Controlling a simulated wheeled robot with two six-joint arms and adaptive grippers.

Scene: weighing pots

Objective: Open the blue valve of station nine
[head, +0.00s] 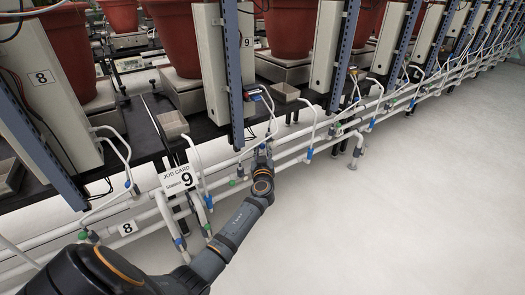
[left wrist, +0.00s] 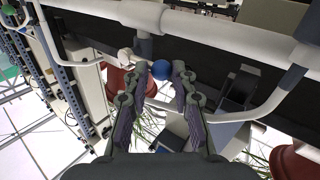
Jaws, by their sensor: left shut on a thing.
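My left gripper (head: 263,155) is at the white pipes below the station post marked 9 (head: 247,42). In the left wrist view its two fingers (left wrist: 162,76) are drawn in, with a round blue valve knob (left wrist: 162,68) between the tips. The gripper is shut on this knob, though the exact contact is hard to see. In the head view the gripper hides the knob. The job card (head: 180,180) reading Station 9 hangs left of the gripper. My right gripper is out of view.
White pipes with other blue and green fittings run along the bench front; one blue fitting (head: 309,153) is to the right. A pipe label 8 (head: 127,228) is at lower left. Red pots (head: 178,38) stand behind. The pale floor (head: 400,220) at right is clear.

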